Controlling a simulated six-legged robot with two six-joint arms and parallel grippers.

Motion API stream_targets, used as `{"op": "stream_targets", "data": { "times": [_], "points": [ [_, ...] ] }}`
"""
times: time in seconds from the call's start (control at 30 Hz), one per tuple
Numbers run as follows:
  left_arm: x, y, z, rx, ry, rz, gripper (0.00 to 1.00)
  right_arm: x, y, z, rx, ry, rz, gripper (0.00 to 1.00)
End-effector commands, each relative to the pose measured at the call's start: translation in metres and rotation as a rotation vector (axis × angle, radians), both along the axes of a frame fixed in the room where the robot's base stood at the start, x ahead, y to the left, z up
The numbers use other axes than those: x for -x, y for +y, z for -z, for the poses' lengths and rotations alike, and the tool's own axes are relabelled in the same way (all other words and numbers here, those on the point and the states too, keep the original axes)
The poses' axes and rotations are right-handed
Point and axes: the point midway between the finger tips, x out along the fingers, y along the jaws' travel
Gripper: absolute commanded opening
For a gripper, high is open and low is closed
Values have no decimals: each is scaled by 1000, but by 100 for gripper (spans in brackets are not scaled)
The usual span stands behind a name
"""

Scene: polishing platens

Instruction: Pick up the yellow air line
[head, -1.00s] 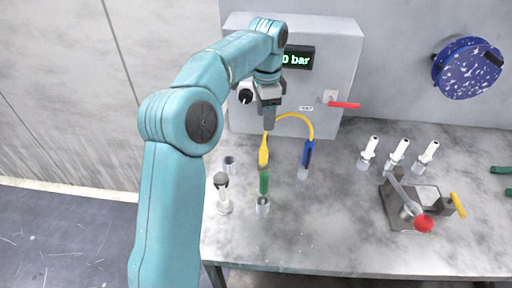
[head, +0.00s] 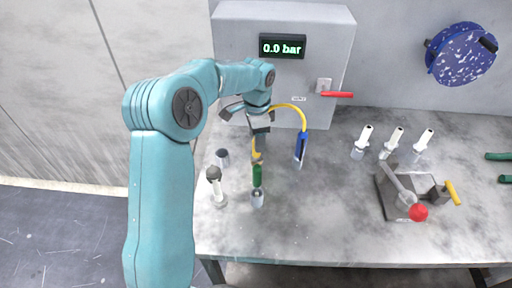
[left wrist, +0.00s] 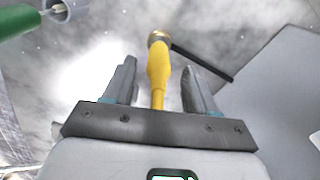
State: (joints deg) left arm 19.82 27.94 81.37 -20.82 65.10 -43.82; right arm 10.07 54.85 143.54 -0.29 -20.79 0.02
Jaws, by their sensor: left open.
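In the left wrist view the yellow end (left wrist: 158,68) with a brass tip lies between the two fingers of my left gripper (left wrist: 160,80). The fingers are open, with a visible gap on each side of it. In the head view the left gripper (head: 259,140) points down at the line behind the green piece. My right gripper is not in view.
A green piece (head: 257,175) stands in a holder close in front of the gripper. The blue-handled piece (head: 301,146) is just right. The grey box (head: 230,60) stands behind, its display reading 0.0 bar. White pieces and a clamp fixture (head: 385,200) stand farther right. The front middle bench is clear.

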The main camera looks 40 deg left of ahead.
Motion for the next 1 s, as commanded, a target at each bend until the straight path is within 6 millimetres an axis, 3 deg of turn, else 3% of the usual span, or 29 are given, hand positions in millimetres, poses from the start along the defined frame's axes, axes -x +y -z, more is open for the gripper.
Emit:
{"op": "stream_targets", "data": {
  "times": [0.2,0.47,0.5,0.67,1.0],
  "points": [
    [2,1,32,1,3,-1,57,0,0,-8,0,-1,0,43],
    [1,2,37,-1,1,-1,57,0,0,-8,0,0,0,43],
    [1,2,37,-1,1,-1,50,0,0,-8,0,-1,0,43],
    [1,1,36,-1,1,0,0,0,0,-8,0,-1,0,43],
    [2,2,34,-1,2,-1,0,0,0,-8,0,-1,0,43]
  ]
}}
